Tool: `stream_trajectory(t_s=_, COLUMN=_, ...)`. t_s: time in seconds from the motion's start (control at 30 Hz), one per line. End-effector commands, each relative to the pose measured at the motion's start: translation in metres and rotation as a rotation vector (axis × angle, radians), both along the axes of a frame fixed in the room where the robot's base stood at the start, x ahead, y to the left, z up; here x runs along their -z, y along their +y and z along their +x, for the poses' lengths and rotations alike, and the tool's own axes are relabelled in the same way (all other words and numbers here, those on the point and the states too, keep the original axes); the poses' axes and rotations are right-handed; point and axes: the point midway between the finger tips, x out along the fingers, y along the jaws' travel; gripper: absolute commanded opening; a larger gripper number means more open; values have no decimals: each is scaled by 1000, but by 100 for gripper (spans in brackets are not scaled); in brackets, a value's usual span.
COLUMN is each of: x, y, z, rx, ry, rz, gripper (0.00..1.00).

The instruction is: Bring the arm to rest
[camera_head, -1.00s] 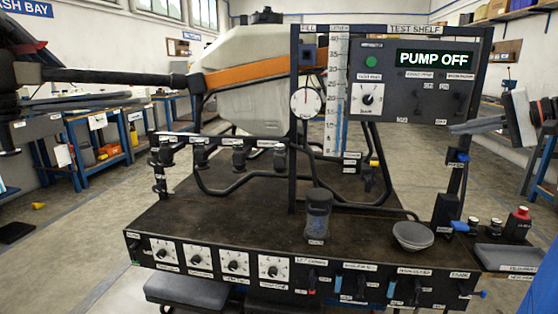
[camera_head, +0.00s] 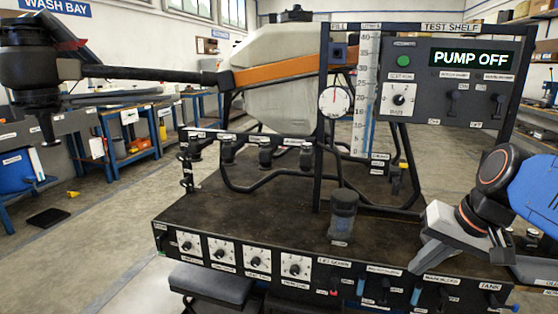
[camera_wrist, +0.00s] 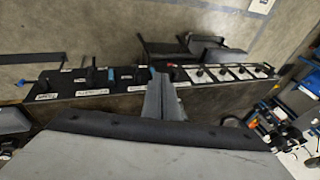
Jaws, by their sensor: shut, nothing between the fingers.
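My gripper (camera_head: 424,262) is at the lower right of the head view, over the right part of the dark test bench (camera_head: 262,190). Its fingers point down and to the left and are shut with nothing between them. My blue and dark arm comes in from the right edge. In the wrist view my closed grey fingers (camera_wrist: 164,98) lie in front of the bench's front panel of switches and dials. I cannot tell how far they are from the panel.
A test shelf panel (camera_head: 445,85) reading PUMP OFF stands behind my gripper. A dark cup-like object (camera_head: 342,216) stands on the bench. A white tank with an orange band (camera_head: 280,75) is behind. The floor to the left (camera_head: 110,225) is mostly clear.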

Motion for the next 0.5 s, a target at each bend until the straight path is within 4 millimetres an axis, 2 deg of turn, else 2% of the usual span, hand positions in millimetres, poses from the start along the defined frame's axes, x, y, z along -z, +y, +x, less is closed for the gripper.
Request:
stream_trajectory(t_s=0.03, x=10, y=6, z=-12, rx=-32, ry=-5, rz=-38, gripper=0)
stream_trajectory(t_s=0.2, x=45, y=9, z=-45, rx=-125, ry=-32, rz=-178, gripper=0)
stream_trajectory(t_s=0.33, x=65, y=8, z=-64, rx=-189, ry=-59, rz=-265, gripper=0)
stream_trajectory(t_s=0.5, x=81, y=6, z=-76, rx=-241, ry=-89, rz=-331, gripper=0)
